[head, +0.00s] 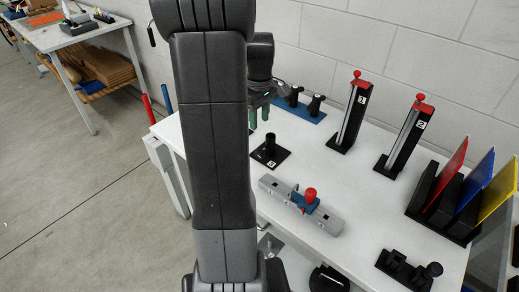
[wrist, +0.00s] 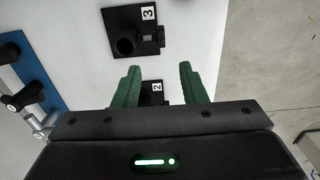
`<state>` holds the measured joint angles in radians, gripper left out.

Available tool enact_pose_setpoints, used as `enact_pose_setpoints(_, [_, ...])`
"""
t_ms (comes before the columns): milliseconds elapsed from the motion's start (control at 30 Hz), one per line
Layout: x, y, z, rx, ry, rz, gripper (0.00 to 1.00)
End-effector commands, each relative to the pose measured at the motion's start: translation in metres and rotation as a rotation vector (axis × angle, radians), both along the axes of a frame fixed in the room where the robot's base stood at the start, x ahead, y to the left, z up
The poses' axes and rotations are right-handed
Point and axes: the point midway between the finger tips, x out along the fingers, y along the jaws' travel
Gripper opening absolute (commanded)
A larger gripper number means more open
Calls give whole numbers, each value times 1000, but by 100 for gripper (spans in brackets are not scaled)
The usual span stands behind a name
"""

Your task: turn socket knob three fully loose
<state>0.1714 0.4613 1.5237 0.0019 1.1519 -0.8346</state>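Socket three is a black square base with a short upright black tube and a white label "3". It stands on the white table in the head view (head: 269,155) and at the top of the wrist view (wrist: 133,32), beyond my fingertips. A small grey part shows beside its tube; whether this is the knob I cannot tell. My gripper (wrist: 159,68) has two green fingers spread apart, with nothing held. In the head view my gripper (head: 259,114) is above the table behind socket three, partly hidden by my arm. A black socket labelled "2" (wrist: 153,92) shows between the fingers, partly hidden.
A blue board (head: 300,109) with black clamps stands behind, also at left in the wrist view (wrist: 38,82). Black stands "1" (head: 350,115) and "2" (head: 405,138), a grey rail (head: 322,222) with a red-knobbed blue slider, and a coloured-plate rack (head: 447,205) occupy the table.

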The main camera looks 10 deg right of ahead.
Motion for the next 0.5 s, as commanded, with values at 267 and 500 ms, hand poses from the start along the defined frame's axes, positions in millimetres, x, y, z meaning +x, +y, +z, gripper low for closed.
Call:
enact_pose_setpoints(267, [-1, 0, -46, 0, 9, 0, 38])
enact_pose_setpoints(500, [-1, 0, -97, 0, 9, 0, 38])
